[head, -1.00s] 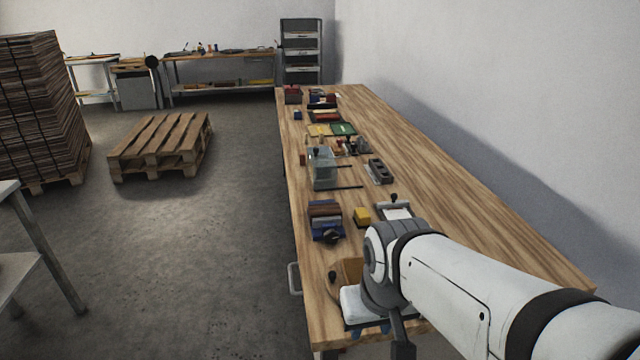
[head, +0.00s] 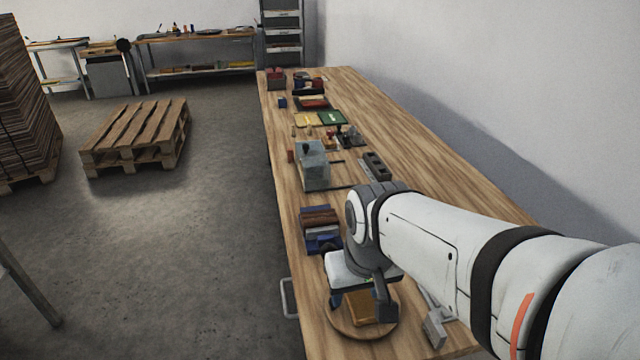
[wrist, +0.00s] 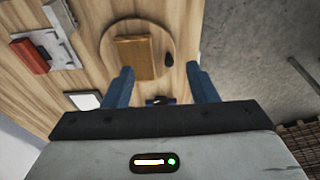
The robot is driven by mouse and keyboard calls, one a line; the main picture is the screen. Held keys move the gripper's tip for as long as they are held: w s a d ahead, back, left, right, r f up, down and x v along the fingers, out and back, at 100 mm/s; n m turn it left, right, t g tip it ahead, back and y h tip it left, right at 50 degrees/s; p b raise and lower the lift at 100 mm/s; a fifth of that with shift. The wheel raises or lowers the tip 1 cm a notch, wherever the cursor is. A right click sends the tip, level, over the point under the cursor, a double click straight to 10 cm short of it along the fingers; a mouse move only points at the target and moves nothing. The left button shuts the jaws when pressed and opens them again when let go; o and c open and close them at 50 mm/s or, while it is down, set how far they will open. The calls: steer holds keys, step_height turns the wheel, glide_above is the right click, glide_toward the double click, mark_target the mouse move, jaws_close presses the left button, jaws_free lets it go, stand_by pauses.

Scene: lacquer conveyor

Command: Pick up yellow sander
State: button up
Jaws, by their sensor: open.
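My gripper (wrist: 161,87) is open, its two blue fingers apart with nothing between them. In the head view the gripper (head: 358,288) hangs over the near end of the bench, fingers mostly hidden. No clearly yellow sander shows near it now. The small yellow block seen earlier beside the blue vise (head: 320,230) is hidden behind my arm. A brown-orange block (head: 361,308) lies on a round wooden board (head: 345,328) below the gripper. The wrist view shows this block (wrist: 134,57) beyond the fingertips, with a small dark knob beside it.
A grey tool with a red block (wrist: 30,56) lies left of the round board in the wrist view. A grey box-like machine (head: 313,168) and several small items stand farther along the bench (head: 420,150). The bench's right side is mostly clear. A pallet (head: 138,135) stands on the floor.

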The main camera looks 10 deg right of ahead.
steer(key=shift+o, duration=1.3)
steer(key=w+d+r+p, duration=0.2)
steer(key=w+r, duration=0.1)
steer(key=w, duration=0.6)
steer(key=shift+w+d+g, duration=0.15)
steer(key=shift+w+g, duration=0.1)
steer(key=shift+g, duration=0.05)
steer(key=shift+n+g, duration=0.3)
steer(key=shift+g, duration=0.6)
steer(key=w+d+f+p, duration=0.2)
steer(key=w+d+f, duration=0.1)
steer(key=w, duration=0.5)
steer(key=w+d+f+p, duration=0.2)
steer(key=w+d+f, duration=0.2)
steer(key=w, duration=0.4)
steer(key=w+d+f+p, duration=0.2)
steer(key=w+d+f, duration=0.1)
steer(key=w, duration=0.5)
steer(key=shift+d+f, duration=0.15)
steer(key=shift+d, duration=0.35)
steer(key=shift+w+d+f+p, duration=0.1)
steer(key=shift+w+f+p, duration=0.1)
steer(key=shift+f+p, duration=0.1)
step_height(320, 180, down, 8)
steer(key=shift+r+p, duration=0.15)
steer(key=shift+p, duration=1)
steer(key=shift+c, duration=0.4)
steer(key=c, duration=1)
